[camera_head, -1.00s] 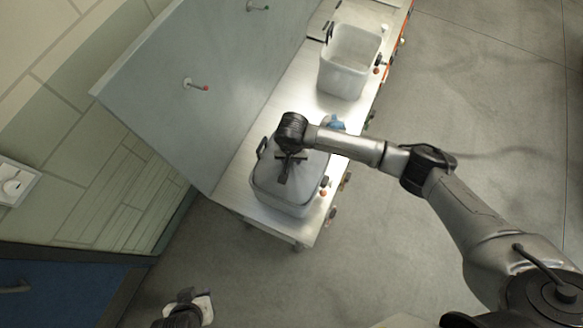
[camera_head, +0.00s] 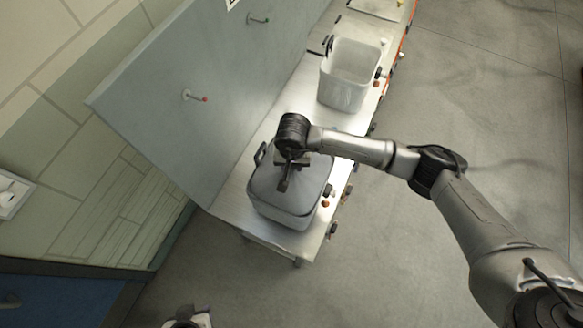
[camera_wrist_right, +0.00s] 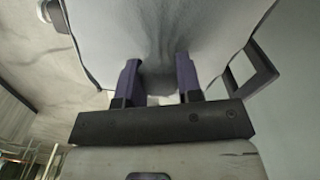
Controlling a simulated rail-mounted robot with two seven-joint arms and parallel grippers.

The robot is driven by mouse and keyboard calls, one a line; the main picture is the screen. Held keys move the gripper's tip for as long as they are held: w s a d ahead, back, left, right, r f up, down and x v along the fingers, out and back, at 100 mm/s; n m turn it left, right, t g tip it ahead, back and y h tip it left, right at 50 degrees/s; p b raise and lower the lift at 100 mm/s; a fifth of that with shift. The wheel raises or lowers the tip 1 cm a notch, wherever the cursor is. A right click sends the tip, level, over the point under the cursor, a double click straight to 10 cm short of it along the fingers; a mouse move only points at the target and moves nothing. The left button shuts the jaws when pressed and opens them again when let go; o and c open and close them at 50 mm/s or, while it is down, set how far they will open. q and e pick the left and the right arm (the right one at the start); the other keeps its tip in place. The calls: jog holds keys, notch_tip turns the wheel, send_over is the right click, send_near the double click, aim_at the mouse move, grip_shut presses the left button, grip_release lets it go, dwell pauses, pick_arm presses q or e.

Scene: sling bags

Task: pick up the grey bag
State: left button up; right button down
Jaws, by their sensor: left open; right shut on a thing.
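The grey bag (camera_head: 314,174) looks like a soft grey cover on top of the squarish grey pot at the near end of the metal counter. My right gripper (camera_head: 283,186) points down onto its middle. In the right wrist view the pale grey bag (camera_wrist_right: 105,35) fills the top, and a fold of it is pinched between the two dark fingers of my right gripper (camera_wrist_right: 158,72). My left gripper (camera_head: 188,321) only just shows at the bottom edge, apart from the bag; its fingers are mostly cut off.
A white open bin (camera_head: 347,78) stands further back on the metal counter (camera_head: 232,202). A tall grey panel (camera_head: 190,110) with small taps rises along the counter's left side. Knobs (camera_head: 326,202) stick out on its right edge. The floor to the right is clear.

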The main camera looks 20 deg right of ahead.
jog(key=s+d+r+b, duration=0.3)
jog(key=s+d+r, duration=0.3)
jog(key=s, duration=0.3)
jog(key=shift+d+r+b, duration=0.3)
jog(key=shift+d, duration=0.2)
jog(key=shift+s, duration=0.1)
dwell(0.4)
